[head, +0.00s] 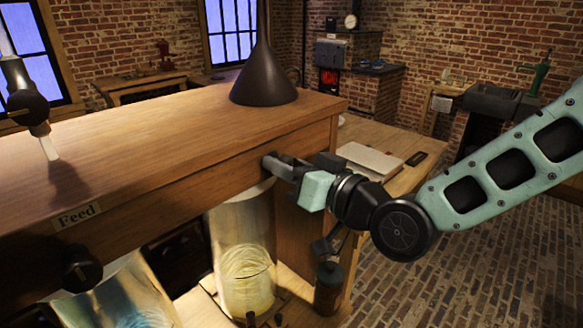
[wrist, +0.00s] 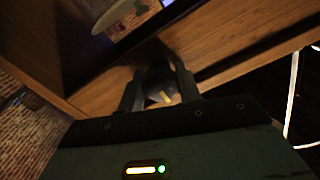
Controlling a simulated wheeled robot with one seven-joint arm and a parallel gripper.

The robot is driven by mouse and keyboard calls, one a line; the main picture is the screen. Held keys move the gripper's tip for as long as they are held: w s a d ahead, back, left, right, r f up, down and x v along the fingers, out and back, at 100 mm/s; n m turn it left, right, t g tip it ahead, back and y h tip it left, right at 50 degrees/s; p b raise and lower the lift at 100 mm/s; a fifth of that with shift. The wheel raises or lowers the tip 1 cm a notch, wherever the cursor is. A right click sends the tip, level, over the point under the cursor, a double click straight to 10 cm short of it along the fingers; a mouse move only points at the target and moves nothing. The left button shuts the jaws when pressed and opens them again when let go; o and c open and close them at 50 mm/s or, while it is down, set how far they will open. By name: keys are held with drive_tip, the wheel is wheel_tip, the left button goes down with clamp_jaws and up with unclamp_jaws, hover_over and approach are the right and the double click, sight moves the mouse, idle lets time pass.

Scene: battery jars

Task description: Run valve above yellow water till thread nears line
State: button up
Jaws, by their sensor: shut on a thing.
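My gripper (head: 279,168) is at the front face of the wooden Feed shelf, above the glass jar (head: 238,222) holding yellow water (head: 246,290). In the wrist view, the fingers (wrist: 158,92) are shut on a dark valve knob (wrist: 160,76) with a pale mark. The fingers mostly hide this knob in the head view. Pale curved streaks show inside the jar around the water's surface. I cannot make out the thread or the line for certain, nor any stream falling from the valve.
A second dark knob (head: 82,268) sits on the shelf front at left, below the Feed label (head: 76,215). A jar with bluish liquid (head: 135,308) stands beneath it. A dark cone (head: 264,78) stands on the shelf. A dark bottle (head: 329,288) stands right of the yellow jar.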

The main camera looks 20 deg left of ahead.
drive_tip(key=shift+f+n+b, duration=0.25)
drive_tip(key=shift+n+b, duration=0.55)
drive_tip(key=shift+b, duration=0.2)
drive_tip(key=n+b, duration=0.4)
drive_tip(key=shift+b, duration=0.4)
drive_tip(key=shift+r+n+b, duration=0.1)
drive_tip(key=shift+n+b, duration=0.45)
drive_tip(key=shift+n, duration=0.05)
drive_tip(key=shift+r, duration=0.15)
drive_tip(key=b, duration=0.1)
drive_tip(key=n+b, duration=0.1)
drive_tip(key=shift+f+n+b, duration=0.25)
drive_tip(key=shift+n+b, duration=0.05)
drive_tip(key=shift+b, duration=0.05)
drive_tip(key=shift+r+n+b, duration=0.2)
drive_tip(key=shift+n+b, duration=0.55)
drive_tip(key=shift+n, duration=0.05)
